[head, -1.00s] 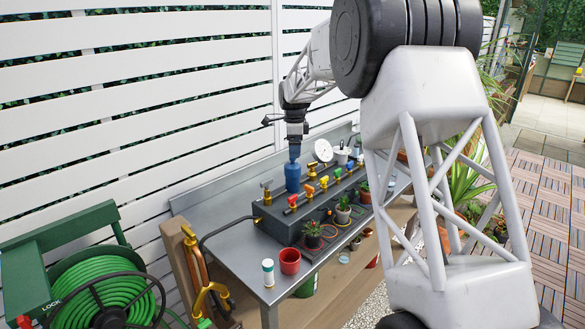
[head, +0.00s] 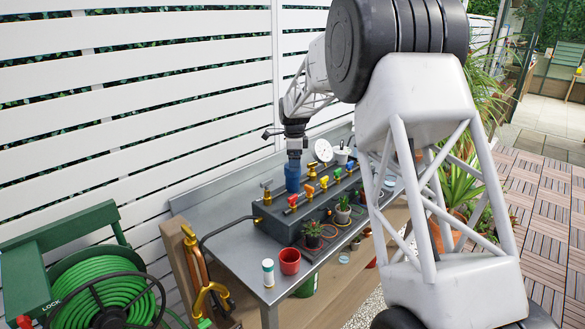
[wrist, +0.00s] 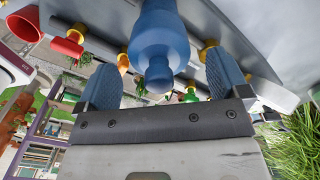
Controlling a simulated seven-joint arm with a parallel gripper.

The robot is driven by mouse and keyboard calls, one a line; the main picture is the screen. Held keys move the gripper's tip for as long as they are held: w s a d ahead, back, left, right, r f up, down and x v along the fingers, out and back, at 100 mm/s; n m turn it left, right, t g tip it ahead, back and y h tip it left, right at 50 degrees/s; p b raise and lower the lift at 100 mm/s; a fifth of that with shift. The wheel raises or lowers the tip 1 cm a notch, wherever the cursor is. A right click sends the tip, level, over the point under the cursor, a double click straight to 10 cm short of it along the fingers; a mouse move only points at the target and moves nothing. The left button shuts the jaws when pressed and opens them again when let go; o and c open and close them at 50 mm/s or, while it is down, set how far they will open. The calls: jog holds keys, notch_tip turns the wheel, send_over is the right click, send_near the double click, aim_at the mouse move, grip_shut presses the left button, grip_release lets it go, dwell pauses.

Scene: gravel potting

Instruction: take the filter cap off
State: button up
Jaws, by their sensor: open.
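The blue filter (head: 293,178) stands upright on the dark manifold box on the bench. In the wrist view its wide blue body (wrist: 160,45) narrows to a small rounded blue knob (wrist: 158,76) at the end nearest my gripper. My gripper (wrist: 162,68) is open, with one blue finger on each side of the knob and a visible gap to each. In the head view my gripper (head: 294,155) is directly above the filter, pointing down.
Red, yellow and other valve handles (head: 311,190) line the manifold (head: 275,222) beside the filter. A white-faced gauge (head: 323,150) stands close behind it. Small potted plants (head: 312,231) and a red cup (head: 289,262) are in front. The bench's left part is clear.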

jog(key=shift+f, duration=1.1)
jog(key=shift+c, duration=0.2)
jog(key=c, duration=0.9)
